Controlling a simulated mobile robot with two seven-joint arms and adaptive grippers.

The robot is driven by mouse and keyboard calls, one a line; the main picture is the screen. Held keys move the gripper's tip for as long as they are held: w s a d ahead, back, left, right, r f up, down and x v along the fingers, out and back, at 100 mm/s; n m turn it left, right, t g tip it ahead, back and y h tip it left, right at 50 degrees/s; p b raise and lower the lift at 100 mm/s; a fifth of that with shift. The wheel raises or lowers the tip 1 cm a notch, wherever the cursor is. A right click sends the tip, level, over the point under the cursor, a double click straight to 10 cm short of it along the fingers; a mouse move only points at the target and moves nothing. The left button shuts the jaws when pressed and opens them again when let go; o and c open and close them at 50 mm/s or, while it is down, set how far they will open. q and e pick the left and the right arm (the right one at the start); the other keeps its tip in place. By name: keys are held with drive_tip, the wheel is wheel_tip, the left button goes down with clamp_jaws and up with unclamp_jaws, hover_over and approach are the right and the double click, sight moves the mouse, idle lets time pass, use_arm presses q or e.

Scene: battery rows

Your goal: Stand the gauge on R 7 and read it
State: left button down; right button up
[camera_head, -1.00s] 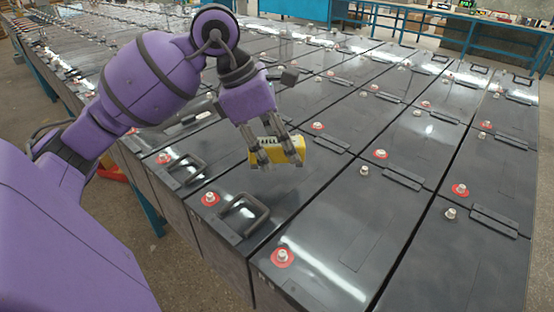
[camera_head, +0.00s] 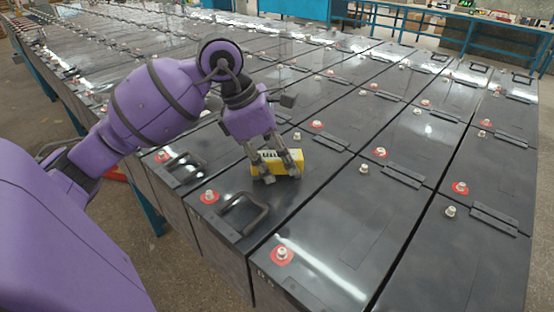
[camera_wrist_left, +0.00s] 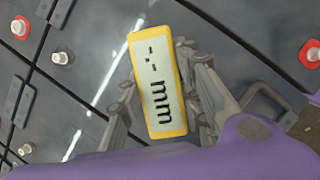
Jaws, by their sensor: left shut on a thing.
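The gauge is a yellow block with a white face (camera_head: 275,160). It is between the fingers of my left gripper (camera_head: 281,174), which is shut on it. The gauge is low over a black battery lid (camera_head: 232,183); I cannot tell whether it touches. In the left wrist view the gauge (camera_wrist_left: 158,85) lies between the fingers (camera_wrist_left: 163,78), its white face toward the camera. That face shows dashes and "mm", turned sideways, with no number. No R 7 label can be made out. My right gripper is not in view.
Black batteries stand close together in rows, with red-ringed terminals (camera_head: 282,255), plain terminals (camera_head: 363,168) and raised handles (camera_head: 243,214) standing up from the lids. A blue bench (camera_head: 465,30) stands at the back. Bare floor shows at the left.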

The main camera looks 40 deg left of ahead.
use_arm(q)
drive_tip(key=shift+s+f, duration=0.2)
drive_tip(key=shift+f, duration=0.4)
drive_tip(key=c, duration=1.4)
unclamp_jaws()
drive_tip(key=shift+s+d+f, duration=0.1)
drive_tip(key=shift+c, duration=0.2)
drive_tip(key=shift+o, duration=0.9)
drive_tip(key=shift+w, duration=0.2)
drive_tip(key=shift+r, duration=0.3)
drive_tip(key=shift+a+r+p, duration=0.3)
drive_tip(key=shift+r+p, duration=0.1)
drive_tip(key=shift+r, duration=0.55)
drive_tip(key=v, duration=1.1)
drive_tip(key=shift+w+d, duration=0.1)
drive_tip(key=shift+r, duration=0.1)
